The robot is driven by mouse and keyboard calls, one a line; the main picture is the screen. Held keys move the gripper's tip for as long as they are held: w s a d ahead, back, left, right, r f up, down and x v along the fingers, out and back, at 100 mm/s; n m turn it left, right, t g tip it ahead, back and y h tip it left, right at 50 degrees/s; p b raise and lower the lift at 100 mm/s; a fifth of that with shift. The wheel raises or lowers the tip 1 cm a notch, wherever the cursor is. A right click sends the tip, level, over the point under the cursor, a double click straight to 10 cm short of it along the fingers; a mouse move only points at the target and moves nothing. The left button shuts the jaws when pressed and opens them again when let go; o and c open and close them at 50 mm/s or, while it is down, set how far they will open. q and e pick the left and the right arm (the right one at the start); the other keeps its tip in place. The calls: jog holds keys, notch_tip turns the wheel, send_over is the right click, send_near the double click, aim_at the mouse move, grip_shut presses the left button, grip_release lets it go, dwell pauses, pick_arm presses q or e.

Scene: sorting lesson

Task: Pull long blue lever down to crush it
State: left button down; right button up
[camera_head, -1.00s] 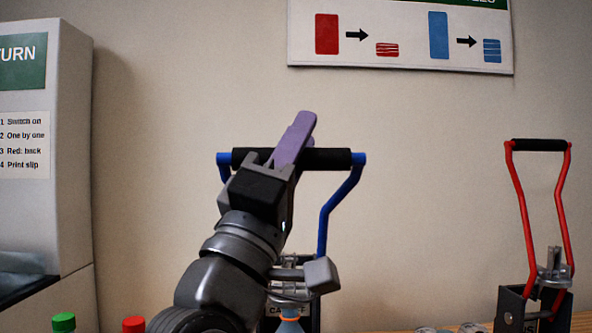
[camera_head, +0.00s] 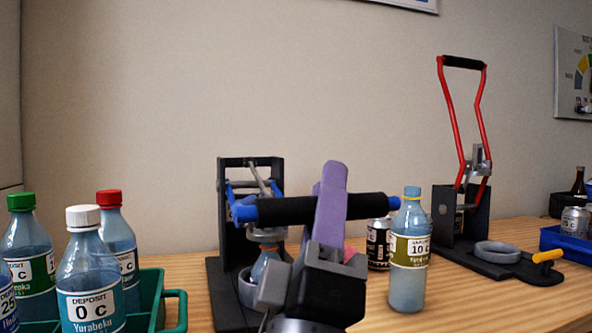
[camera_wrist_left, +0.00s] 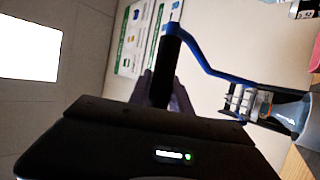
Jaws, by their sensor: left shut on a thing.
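The long blue lever (camera_head: 245,210) of the left crusher (camera_head: 228,290) is pulled low, its black crossbar grip (camera_head: 285,210) about level across the front of the frame. My left gripper (camera_head: 330,205) has its purple fingers shut on that grip, which also shows in the left wrist view (camera_wrist_left: 168,70). A light-blue bottle with an orange neck ring (camera_head: 266,262) stands under the press head of this crusher, partly hidden by the lever and my gripper. The left wrist view shows the bottle sideways (camera_wrist_left: 288,112). My right gripper is not in view.
A bottle with a 10 C label (camera_head: 407,285) and a dark can (camera_head: 379,245) stand just right of my gripper. A red-lever crusher (camera_head: 447,215) stands farther right, lever up. A green crate (camera_head: 150,300) with several bottles is at left. A blue tray (camera_head: 565,240) is at far right.

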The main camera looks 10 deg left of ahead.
pick_arm(q)
jog(key=shift+s+d+f+m+h, duration=0.3)
jog(key=shift+s+d+m+h, duration=0.1)
jog(key=shift+s+d+h, duration=0.15)
jog(key=c, duration=1.3)
grip_release()
jog(key=shift+s+d, duration=0.1)
jog(key=shift+s, duration=0.05)
jog(key=shift+c, duration=0.2)
jog(key=shift+o, duration=0.8)
jog(key=shift+y, duration=0.35)
jog(key=v, duration=0.7)
jog(key=shift+a+f+p, duration=0.2)
jog(key=shift+f+p, duration=0.15)
